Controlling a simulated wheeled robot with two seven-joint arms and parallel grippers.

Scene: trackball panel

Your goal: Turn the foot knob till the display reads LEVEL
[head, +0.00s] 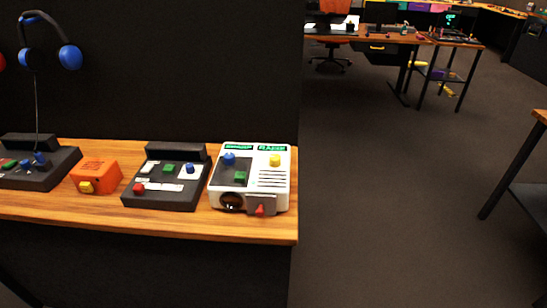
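A white panel box (282,180) stands at the right end of the wooden table. Two small green displays, left (238,147) and right (272,147), sit along its top; their words are too small to read surely. The box carries a blue knob (228,158), a yellow knob (275,160), a green control (240,177), a dark trackball (231,201) and a red control (260,209) on a grey plate. I cannot tell which of these is the foot knob. Neither of my grippers is in view.
Left of the box on the table (180,222) are a dark control panel (165,202), an orange box (98,173) with a yellow knob, and another dark panel (40,178). A blue headset (48,42) hangs above. A dark partition stands behind; floor (390,200) at right is open.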

